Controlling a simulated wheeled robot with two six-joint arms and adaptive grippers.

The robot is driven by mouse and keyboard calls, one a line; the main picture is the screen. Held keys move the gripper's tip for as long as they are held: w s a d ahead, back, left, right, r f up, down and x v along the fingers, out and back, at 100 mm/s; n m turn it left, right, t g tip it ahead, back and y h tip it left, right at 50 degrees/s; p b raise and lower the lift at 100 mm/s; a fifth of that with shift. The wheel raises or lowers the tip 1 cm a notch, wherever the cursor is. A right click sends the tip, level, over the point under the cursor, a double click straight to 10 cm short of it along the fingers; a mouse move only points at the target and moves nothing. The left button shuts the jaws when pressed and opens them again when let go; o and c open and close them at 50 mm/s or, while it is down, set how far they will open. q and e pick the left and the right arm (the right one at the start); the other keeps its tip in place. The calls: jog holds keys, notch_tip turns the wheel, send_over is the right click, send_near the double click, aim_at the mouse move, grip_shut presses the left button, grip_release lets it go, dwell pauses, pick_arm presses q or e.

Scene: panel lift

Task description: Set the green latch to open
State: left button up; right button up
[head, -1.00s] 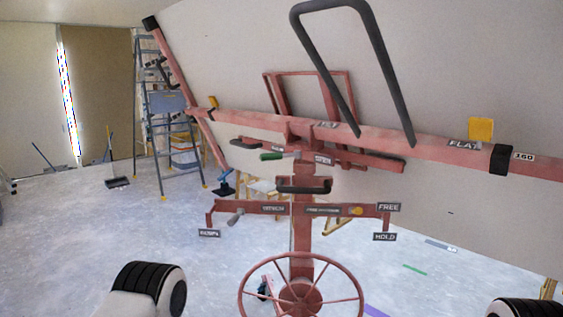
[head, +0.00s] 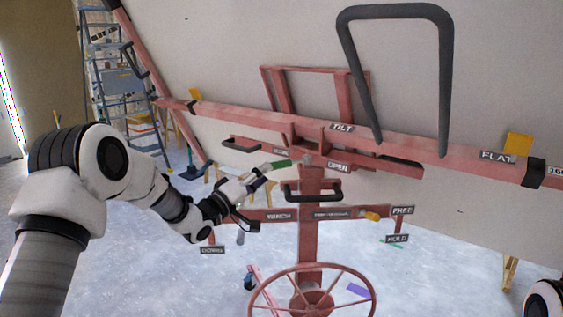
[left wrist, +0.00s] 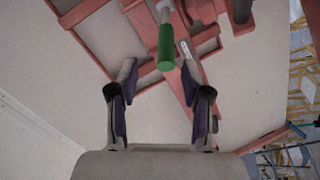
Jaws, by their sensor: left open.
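The green latch handle (head: 278,165) sticks out to the left from the red panel lift, just left of the OPEN label (head: 338,167). My left gripper (head: 257,182) is close to the handle's free end, a little below and left of it in the head view. In the left wrist view the green handle (left wrist: 166,48) points down between the two fingertips (left wrist: 158,76), which stand wide apart with nothing between them lower down. I cannot tell whether a finger touches the handle. My right gripper is not in view; only part of my right arm shows at the lower right.
A black U-shaped bar (head: 394,12) rises above the red tilt beam (head: 400,137). Below the latch are a black handle (head: 312,190), a crossbar with a yellow knob (head: 371,216) and a spoked red wheel (head: 312,300). A ladder (head: 120,80) stands at the back left.

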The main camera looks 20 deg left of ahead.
aim_at(279, 165)
pick_arm(q)
jog(key=x, duration=0.2)
jog(key=p+x, duration=0.1)
jog(key=x, duration=0.1)
jog(key=p+x, duration=0.1)
jog(key=x, duration=0.1)
jog(key=shift+w+a+f, duration=0.2)
jog(key=shift+w+f, duration=0.1)
jog(key=shift+f, duration=0.05)
jog(key=shift+w+d+r, duration=0.1)
jog(key=shift+w+d, duration=0.2)
jog(key=shift+d, duration=0.05)
grip_shut()
